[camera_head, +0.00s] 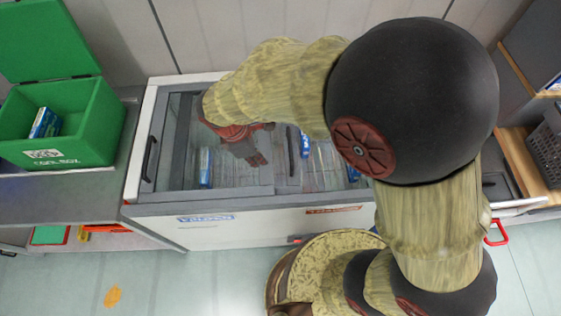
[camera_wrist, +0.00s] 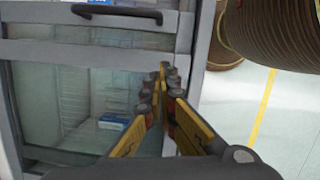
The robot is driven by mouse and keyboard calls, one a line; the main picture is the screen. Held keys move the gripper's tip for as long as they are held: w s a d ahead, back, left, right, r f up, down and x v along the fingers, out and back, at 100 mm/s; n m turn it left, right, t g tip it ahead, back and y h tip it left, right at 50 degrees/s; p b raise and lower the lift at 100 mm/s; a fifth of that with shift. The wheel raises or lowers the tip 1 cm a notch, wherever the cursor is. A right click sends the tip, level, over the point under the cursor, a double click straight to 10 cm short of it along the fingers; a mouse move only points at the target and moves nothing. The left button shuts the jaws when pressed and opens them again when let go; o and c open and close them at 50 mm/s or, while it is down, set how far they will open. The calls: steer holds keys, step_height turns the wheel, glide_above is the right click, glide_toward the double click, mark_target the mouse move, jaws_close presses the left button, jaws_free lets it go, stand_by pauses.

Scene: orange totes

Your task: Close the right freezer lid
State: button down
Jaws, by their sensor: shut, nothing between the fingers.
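The chest freezer (camera_head: 262,208) has a white body and grey-framed glass lids. A dark lid handle (camera_head: 291,150) stands near the freezer's middle, and it also shows at the top of the wrist view (camera_wrist: 117,14). This lid's glass lies over the left part; right of the handle the freezer looks uncovered, though my arm hides much of it. My gripper (camera_head: 257,160) is shut and empty above the glass, left of this handle. In the wrist view the fingertips (camera_wrist: 162,70) are together, near the front edge, apart from the handle.
Another dark handle (camera_head: 150,158) is at the freezer's left end. Blue packages (camera_head: 205,167) lie inside. A green cool box (camera_head: 62,125) stands on a grey counter to the left. A wooden shelf with a dark basket is at the right. The floor in front is mostly clear.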

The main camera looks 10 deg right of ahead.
mark_target(271, 176)
steer(key=shift+n, duration=0.3)
steer(key=b+x, duration=0.3)
steer(key=x, duration=0.7)
steer(key=shift+f, duration=0.3)
steer(key=d, duration=0.3)
steer(key=shift+w+d+r+b, duration=0.15)
steer(key=shift+w+r+b, duration=0.05)
steer(key=shift+w+b, duration=0.1)
steer(key=shift+d, duration=0.35)
steer(key=s+d+p, duration=0.1)
steer(key=d+p, duration=0.7)
steer(key=d, duration=2.5)
steer(key=shift+p, duration=0.3)
steer(key=shift+d+r, duration=0.1)
steer(key=shift+d, duration=0.05)
steer(key=shift+w, duration=0.1)
